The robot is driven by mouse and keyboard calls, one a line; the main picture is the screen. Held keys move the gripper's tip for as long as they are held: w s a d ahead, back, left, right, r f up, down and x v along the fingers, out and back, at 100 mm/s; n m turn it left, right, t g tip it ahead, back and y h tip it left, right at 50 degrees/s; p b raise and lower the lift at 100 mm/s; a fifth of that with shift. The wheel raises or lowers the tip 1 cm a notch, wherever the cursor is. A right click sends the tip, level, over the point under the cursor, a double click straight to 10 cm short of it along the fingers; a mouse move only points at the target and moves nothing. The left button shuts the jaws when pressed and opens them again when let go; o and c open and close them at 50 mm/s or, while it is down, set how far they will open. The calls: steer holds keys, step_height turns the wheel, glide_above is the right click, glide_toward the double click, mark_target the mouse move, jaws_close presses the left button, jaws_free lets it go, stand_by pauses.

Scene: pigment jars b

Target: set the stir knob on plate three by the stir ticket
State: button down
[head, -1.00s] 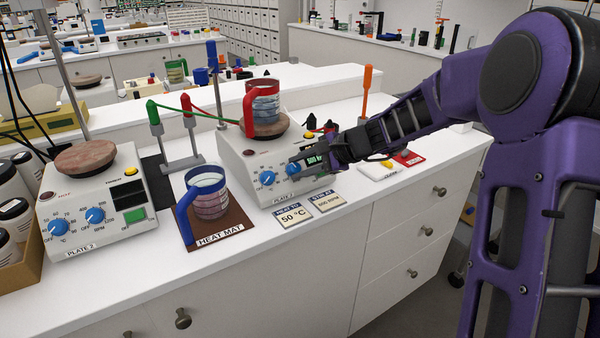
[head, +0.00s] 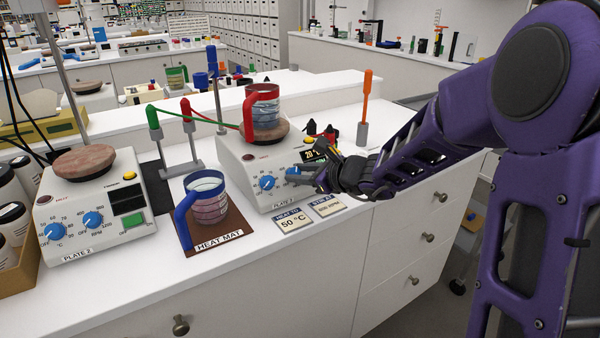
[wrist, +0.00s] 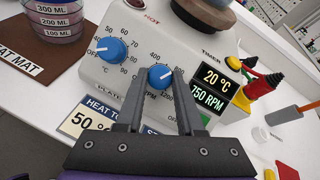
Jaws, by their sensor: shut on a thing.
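Plate three (head: 240,178) is a pale hotplate with two blue knobs. Its stir knob (wrist: 160,76), the right one marked RPM, sits between my fingertips in the wrist view. My gripper (wrist: 158,84) is shut on this knob; it also shows in the head view (head: 312,178), covering part of the panel. The display (wrist: 213,90) reads 20 °C and 750 RPM. The stir ticket (head: 326,206) lies in front of the plate; its first digit is too small to read surely. In the wrist view my gripper hides most of it.
The heat ticket (head: 292,221), reading 50 °C, lies left of the stir ticket. The heat knob (wrist: 110,50) is close to my left finger. A red-handled beaker (head: 262,108) stands on the plate. A blue-handled beaker (head: 205,200) stands on the heat mat (head: 232,232). Plate two (head: 95,210) is further left.

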steer(key=shift+m+t, duration=0.4)
steer(key=shift+m, duration=0.6)
steer(key=shift+m+h, duration=0.3)
steer(key=c, duration=0.5)
jaws_free()
steer(key=shift+s, duration=0.1)
steer(key=p+v, duration=0.3)
steer(key=v, duration=1.4)
steer(key=shift+s+d, duration=0.1)
steer(key=shift+s, duration=0.1)
